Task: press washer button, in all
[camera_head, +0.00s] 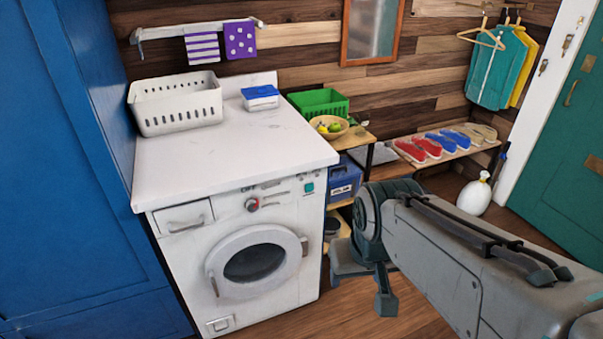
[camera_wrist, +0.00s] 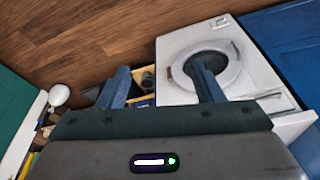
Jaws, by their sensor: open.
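The white washer (camera_head: 230,262) stands against the blue cabinet, with its round door closed. Its teal button (camera_head: 309,187) is at the right end of the front control panel, right of a knob with a red mark (camera_head: 252,204). My gripper (camera_head: 366,284) is open and empty, to the right of the washer and lower than the button, apart from it. In the wrist view my gripper (camera_wrist: 162,82) shows two spread fingers, with the washer (camera_wrist: 180,55) upside down behind the right one. I cannot make out the button in the wrist view.
A white basket (camera_head: 178,118) and a blue-lidded box (camera_head: 260,97) sit on the washer top. A blue cabinet (camera_head: 60,170) is at left. Shelves with a green crate (camera_head: 318,102) stand behind my arm, beside a shoe bench (camera_head: 455,152). Floor before the washer is clear.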

